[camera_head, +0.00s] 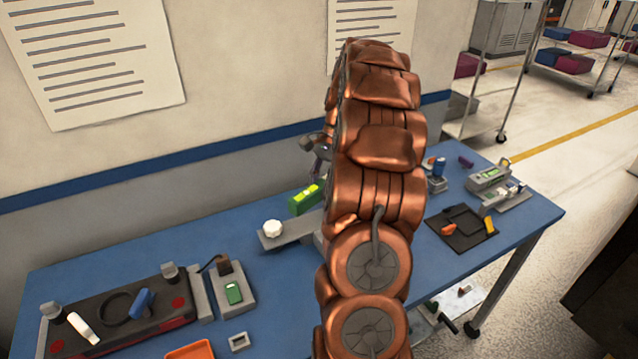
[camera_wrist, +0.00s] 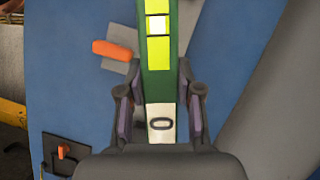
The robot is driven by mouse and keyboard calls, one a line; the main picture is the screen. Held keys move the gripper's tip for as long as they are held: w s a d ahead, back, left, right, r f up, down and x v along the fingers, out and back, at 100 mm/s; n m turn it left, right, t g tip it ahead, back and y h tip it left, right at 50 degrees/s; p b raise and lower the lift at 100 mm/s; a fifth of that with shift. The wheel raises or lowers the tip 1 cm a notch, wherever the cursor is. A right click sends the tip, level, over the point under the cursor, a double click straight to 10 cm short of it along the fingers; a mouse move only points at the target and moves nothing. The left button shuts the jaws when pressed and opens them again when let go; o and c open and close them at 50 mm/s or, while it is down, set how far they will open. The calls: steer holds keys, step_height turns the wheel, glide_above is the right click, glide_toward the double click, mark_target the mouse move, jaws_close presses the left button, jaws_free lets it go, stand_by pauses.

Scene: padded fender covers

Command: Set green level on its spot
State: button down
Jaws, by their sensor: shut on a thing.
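The green level (camera_wrist: 157,85) has bright yellow-green windows and a pale label with a dark oval. In the wrist view it runs up between the fingers of my gripper (camera_wrist: 160,98), which is shut on it. In the head view, part of the level (camera_head: 305,199) shows just left of my copper arm, over the blue table (camera_head: 130,245). The arm hides the rest and most of the gripper. I cannot tell whether the level touches the table. I cannot make out a marked spot for it.
A grey bar with a white knob (camera_head: 272,228) lies close by. A black case (camera_head: 120,322), a grey holder with a green device (camera_head: 233,293) and an orange tray (camera_head: 190,351) are at left. A dark mat (camera_head: 462,240) and grey devices (camera_head: 490,178) are at right.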

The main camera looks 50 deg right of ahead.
steer(key=shift+a+f, duration=0.1)
steer(key=b, duration=0.2)
glide_above(317, 221)
steer(key=d, duration=0.1)
steer(key=shift+f, duration=3.1)
steer(key=shift+d+f+b, duration=0.1)
steer(key=shift+f+b, duration=0.3)
steer(key=shift+f, duration=0.4)
steer(key=c, duration=0.7)
jaws_free()
steer(key=shift+r, duration=0.1)
steer(key=shift+v, duration=5.9)
